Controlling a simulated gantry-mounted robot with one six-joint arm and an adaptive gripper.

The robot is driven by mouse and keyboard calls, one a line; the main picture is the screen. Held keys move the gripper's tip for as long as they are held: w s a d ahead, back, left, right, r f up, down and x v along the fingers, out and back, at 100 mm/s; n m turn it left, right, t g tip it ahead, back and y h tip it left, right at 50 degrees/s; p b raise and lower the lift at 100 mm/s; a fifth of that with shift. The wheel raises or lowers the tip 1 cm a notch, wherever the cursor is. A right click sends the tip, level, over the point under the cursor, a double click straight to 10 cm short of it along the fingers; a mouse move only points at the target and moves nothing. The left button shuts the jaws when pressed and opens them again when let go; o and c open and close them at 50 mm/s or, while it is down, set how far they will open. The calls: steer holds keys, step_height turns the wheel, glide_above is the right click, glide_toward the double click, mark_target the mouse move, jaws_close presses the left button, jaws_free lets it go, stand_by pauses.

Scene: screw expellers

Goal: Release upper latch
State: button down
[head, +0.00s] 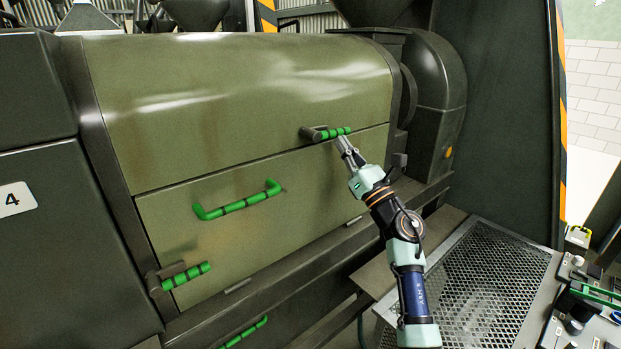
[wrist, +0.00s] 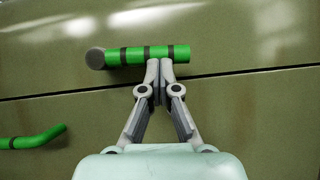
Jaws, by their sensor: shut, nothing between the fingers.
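The upper latch (head: 333,133) is a green handle with dark bands on a dark round pivot, at the upper right of the olive panel, beside the seam. In the wrist view the latch (wrist: 128,56) lies nearly level just above the seam, its round pivot end at the left. My gripper (head: 343,141) is at the latch from below. In the wrist view my gripper (wrist: 160,62) has its fingertips together, at the lower edge of the green handle near its right part. Nothing shows between the fingers. Whether the tips touch the handle I cannot tell.
A green bar handle (head: 238,200) sits on the lower panel, and a lower latch (head: 184,276) is at its bottom left corner. A dark rounded housing (head: 437,90) stands right of the panel. A mesh platform (head: 485,285) and a bench with tools lie at the lower right.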

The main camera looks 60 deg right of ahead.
stand_by(0.4)
steer(key=w+d+f+v, duration=0.1)
steer(key=f+v, duration=0.1)
steer(key=v, duration=1)
steer(key=shift+s+f+b, duration=0.2)
steer(key=shift+f+b, duration=0.15)
steer(key=shift+b, duration=0.1)
steer(key=shift+a, duration=0.15)
